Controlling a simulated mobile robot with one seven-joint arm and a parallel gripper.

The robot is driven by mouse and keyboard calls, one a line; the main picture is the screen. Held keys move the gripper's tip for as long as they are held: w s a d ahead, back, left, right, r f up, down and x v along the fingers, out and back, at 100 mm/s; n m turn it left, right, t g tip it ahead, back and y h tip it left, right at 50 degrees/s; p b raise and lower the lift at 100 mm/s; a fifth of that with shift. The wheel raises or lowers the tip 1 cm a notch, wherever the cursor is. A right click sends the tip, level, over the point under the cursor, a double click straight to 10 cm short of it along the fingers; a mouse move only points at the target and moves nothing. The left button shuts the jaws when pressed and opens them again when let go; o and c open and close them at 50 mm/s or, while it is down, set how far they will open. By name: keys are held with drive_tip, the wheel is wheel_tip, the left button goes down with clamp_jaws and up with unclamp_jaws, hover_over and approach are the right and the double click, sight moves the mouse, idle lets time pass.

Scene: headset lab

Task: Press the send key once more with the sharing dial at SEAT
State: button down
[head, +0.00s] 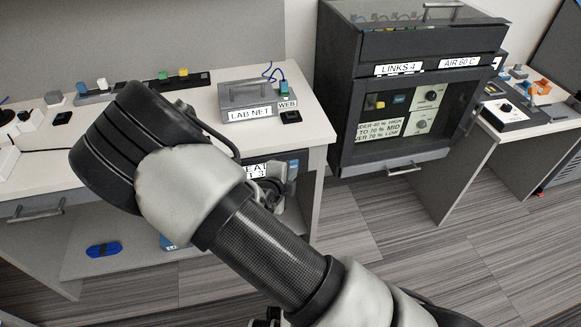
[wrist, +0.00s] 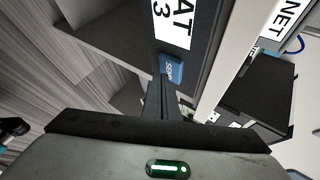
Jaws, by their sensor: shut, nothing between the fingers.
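The blue send key (wrist: 170,68) shows in the wrist view on a dark panel, close by a white label (wrist: 174,22) of which "AT 3" can be read. My gripper (wrist: 160,85) is shut and empty. Its fingertips are at the key's near edge; I cannot tell whether they touch it. In the head view my gripper (head: 271,188) is beside the dark panel under the counter, and my arm hides much of that panel. The panel's label (head: 257,170) is partly covered. I cannot make out the sharing dial or its setting.
A grey LAB NET box (head: 250,97) with a WEB tag stands on the white counter (head: 310,92) above the panel. A dark cabinet (head: 345,80) with knobs is to the right. Blue coiled cable (head: 104,249) lies on the lower shelf.

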drive_tip(key=shift+w+a, duration=0.1)
drive_tip(key=shift+w, duration=0.3)
idle(0.3)
drive_tip(key=shift+s+d+b, duration=0.2)
drive_tip(key=shift+s+b, duration=0.15)
drive_tip(key=shift+s, duration=0.45)
drive_tip(key=shift+s, duration=0.1)
drive_tip(key=s, duration=0.2)
drive_tip(key=s+d+b, duration=0.1)
drive_tip(key=s, duration=0.1)
drive_tip(key=shift+s+d, duration=0.2)
drive_tip(key=shift+s, duration=0.15)
idle(0.7)
